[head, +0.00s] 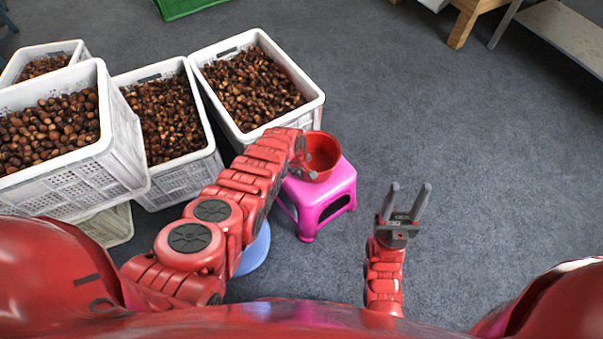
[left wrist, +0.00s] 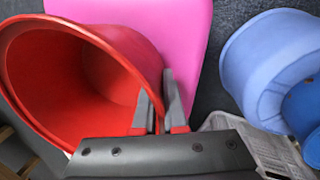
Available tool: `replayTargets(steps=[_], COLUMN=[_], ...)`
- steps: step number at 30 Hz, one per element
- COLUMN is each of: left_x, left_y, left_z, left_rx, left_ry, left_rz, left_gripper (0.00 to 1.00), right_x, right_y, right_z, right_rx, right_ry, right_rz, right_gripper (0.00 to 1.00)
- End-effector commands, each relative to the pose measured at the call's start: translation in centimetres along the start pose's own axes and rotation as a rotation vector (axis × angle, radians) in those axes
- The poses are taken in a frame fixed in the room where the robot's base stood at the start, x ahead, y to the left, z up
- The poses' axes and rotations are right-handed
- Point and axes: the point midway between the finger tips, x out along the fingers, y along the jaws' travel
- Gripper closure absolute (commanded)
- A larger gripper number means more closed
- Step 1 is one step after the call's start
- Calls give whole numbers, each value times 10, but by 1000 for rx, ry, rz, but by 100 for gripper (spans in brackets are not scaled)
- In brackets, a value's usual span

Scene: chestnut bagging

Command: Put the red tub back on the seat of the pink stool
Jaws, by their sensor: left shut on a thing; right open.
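The red tub (head: 324,153) is at the pink stool (head: 328,196), over its seat in the head view. I cannot tell whether the tub rests on the seat or hangs just above it. In the left wrist view the tub (left wrist: 75,75) is tilted with its opening to the left, and the pink seat (left wrist: 185,40) shows behind it. My left gripper (left wrist: 160,105) is shut on the tub's wall near the rim; in the head view its fingers (head: 303,170) are partly hidden by my arm. My right gripper (head: 406,200) is open and empty, right of the stool.
Several white crates of chestnuts stand at the left, the nearest to the stool being one crate (head: 313,108) behind it. A blue round thing (head: 256,250) is partly hidden below my left arm, and shows in the wrist view (left wrist: 265,60). The floor (head: 470,150) at the right is clear.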

Motion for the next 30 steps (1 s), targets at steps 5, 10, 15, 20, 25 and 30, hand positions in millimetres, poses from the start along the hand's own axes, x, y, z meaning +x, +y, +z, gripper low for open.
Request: replayTargets(steps=[5,10,15,20,25,30], left_x=[1,1,-1,-16,-47,-75], left_y=[0,0,0,1,1,1], left_z=[0,0,0,0,0,0], left_rx=[0,0,0,0,0,0], left_ry=[0,0,0,-1,-1,-1], left_rz=[0,0,0,-1,-1,-1], left_gripper=[66,61,61,61,61,61], right_x=[-1,-1,1,18,54,85], right_y=[0,0,0,1,3,4], right_z=[0,0,0,-3,-9,-14], right_rx=[0,0,0,0,0,0], right_ry=[0,0,0,0,0,0], right_rz=[0,0,0,0,0,0], right_gripper=[50,50,50,50,50,50])
